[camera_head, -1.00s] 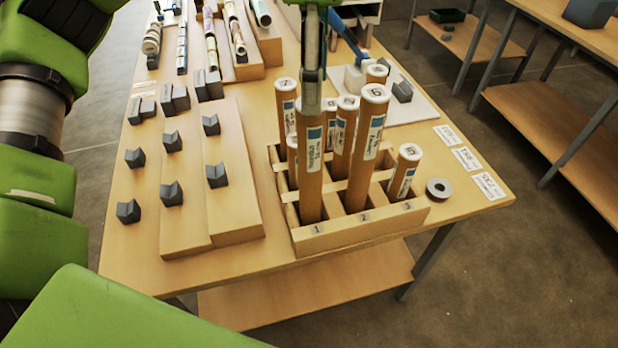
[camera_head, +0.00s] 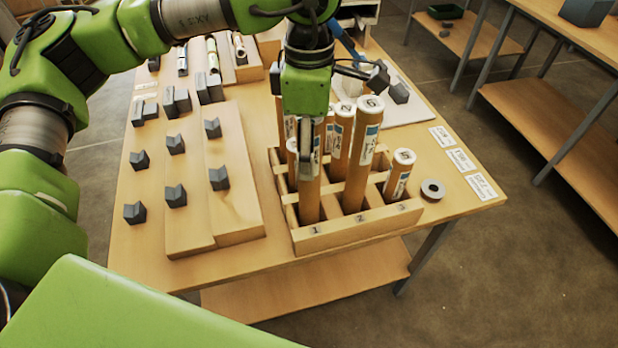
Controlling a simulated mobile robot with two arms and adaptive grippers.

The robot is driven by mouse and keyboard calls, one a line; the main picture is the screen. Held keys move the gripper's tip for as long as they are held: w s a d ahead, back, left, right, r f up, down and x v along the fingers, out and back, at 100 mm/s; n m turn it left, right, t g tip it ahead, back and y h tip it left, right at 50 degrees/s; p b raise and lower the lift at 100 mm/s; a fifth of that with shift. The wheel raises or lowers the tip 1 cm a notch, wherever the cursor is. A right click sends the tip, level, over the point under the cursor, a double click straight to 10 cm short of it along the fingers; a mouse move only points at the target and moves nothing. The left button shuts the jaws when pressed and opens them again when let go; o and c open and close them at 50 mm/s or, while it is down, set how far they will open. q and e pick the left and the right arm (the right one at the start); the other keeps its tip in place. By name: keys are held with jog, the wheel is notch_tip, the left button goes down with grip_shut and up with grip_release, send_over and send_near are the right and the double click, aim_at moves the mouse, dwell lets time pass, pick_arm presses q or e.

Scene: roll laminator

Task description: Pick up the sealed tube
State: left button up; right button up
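Several brown cardboard tubes with white caps and labels stand in a wooden rack (camera_head: 345,238) with numbered slots. I cannot tell by sight which one is the sealed tube. The tube in front slot 1 (camera_head: 309,208) stands upright, its top hidden behind my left gripper (camera_head: 308,172). That gripper points down, its finger overlapping the tube's upper part; the view does not show whether it grips it. To the right stand a tall tube (camera_head: 362,155) and a short leaning tube (camera_head: 399,174). My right gripper is not in view.
A grey ring (camera_head: 432,190) and white label cards (camera_head: 461,160) lie right of the rack. Grey V-blocks (camera_head: 175,195) stand on wooden boards (camera_head: 235,205) to the left. Rolled tubes on stands are at the back left. A white board (camera_head: 405,108) lies behind the rack.

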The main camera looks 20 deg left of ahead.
pick_arm(q)
grip_shut()
jog(key=shift+r, duration=0.1)
notch_tip(320, 180, up, 10)
jog(key=shift+r+b, duration=0.2)
jog(key=shift+b, duration=0.95)
jog(key=shift+r, duration=0.25)
jog(key=shift+f, duration=0.1)
